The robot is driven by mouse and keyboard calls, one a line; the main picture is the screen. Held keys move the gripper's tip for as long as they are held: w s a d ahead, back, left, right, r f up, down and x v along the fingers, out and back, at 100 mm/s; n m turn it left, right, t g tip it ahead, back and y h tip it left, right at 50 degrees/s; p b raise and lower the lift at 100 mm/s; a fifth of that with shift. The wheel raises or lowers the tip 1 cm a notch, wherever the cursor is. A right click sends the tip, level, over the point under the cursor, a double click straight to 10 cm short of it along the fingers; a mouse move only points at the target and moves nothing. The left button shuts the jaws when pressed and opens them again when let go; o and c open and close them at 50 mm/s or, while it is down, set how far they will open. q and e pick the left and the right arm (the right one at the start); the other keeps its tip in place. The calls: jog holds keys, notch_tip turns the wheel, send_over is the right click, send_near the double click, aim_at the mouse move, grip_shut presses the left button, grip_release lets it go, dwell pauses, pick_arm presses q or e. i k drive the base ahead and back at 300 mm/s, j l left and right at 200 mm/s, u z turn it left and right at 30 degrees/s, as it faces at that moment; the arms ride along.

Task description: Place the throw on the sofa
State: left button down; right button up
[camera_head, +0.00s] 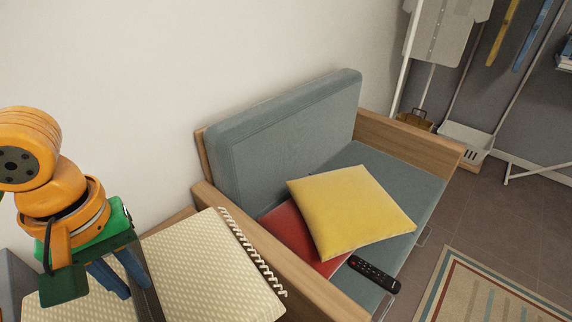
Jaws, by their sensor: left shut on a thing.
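The throw (210,268) is a cream, textured cloth with a fringed edge. It shows at the lower left, beside the near wooden arm of the sofa, and its lower part is cut off by the frame. The sofa (285,130) has grey-blue cushions and a wooden frame. My left gripper (125,285), orange and green with blue fingers, is at the throw and shut on it; the fingers hide part of the cloth. Whether the throw rests on something below I cannot tell. My right gripper is not in view.
A yellow cushion (350,212) lies tilted over a red cushion (298,238) on the seat. A black remote (374,274) lies at the seat's front edge. The far seat part is clear. A striped rug (490,290) is in front. A clothes rack with a shirt (440,30) stands behind.

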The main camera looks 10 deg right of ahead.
aim_at(395, 184)
jog(key=k+l, duration=0.1)
jog(key=l, duration=0.3)
jog(key=k+l, duration=0.1)
jog(key=l, duration=0.75)
jog(key=k+l, duration=0.15)
jog(key=l, duration=0.3)
jog(key=i+l, duration=0.15)
jog(key=l, duration=0.2)
jog(key=i+l, duration=0.1)
jog(key=l, duration=0.25)
jog(key=i+l, duration=0.15)
jog(key=l, duration=0.25)
jog(key=i+l, duration=0.15)
jog(key=l, duration=0.2)
jog(key=i+l, duration=0.15)
jog(key=l, duration=0.2)
jog(key=i+l, duration=0.1)
jog(key=l, duration=0.25)
jog(key=i+l, duration=0.1)
jog(key=i, duration=0.75)
